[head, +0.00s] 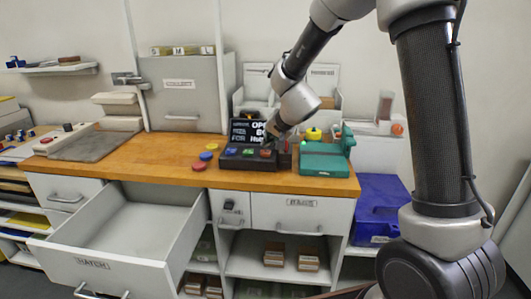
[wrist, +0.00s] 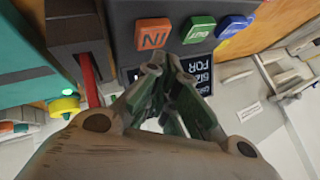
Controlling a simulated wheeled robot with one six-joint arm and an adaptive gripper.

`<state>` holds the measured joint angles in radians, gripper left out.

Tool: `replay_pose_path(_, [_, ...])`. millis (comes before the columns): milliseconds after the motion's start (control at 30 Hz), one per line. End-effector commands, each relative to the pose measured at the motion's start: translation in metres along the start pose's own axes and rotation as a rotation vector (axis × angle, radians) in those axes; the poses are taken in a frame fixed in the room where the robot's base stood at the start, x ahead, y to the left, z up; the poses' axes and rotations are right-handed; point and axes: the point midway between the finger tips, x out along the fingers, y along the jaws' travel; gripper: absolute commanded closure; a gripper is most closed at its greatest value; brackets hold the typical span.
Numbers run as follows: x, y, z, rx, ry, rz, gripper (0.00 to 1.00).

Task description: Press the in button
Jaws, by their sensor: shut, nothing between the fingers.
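The orange button (wrist: 153,35) marked IN sits on a dark button box (wrist: 126,12) in the wrist view. It shows as a small red-orange patch (head: 266,153) on the box (head: 235,163) in the head view. Beside it are a green button (wrist: 199,28) and a blue button (wrist: 233,25). My gripper (wrist: 168,62) is shut and empty, its fingertips just short of the orange button in the picture. I cannot tell whether they touch anything. In the head view my gripper (head: 270,137) is small and sits above the back of the box.
A dark sign (head: 245,129) stands behind the box. A teal machine (head: 322,160) is to its right, with a dark holder with a red strip (wrist: 88,72) between. Loose coloured discs (head: 206,156) lie left of the box. A drawer (head: 120,235) stands open below the wooden counter (head: 160,163).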

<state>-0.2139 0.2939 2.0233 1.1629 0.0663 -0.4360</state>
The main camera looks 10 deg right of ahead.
Motion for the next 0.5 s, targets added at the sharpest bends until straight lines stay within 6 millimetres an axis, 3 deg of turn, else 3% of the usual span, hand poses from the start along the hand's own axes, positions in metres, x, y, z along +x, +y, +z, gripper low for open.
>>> replay_pose_path(500, [0.0059,0.0045,0.004,0.001,0.0,0.001,1.0])
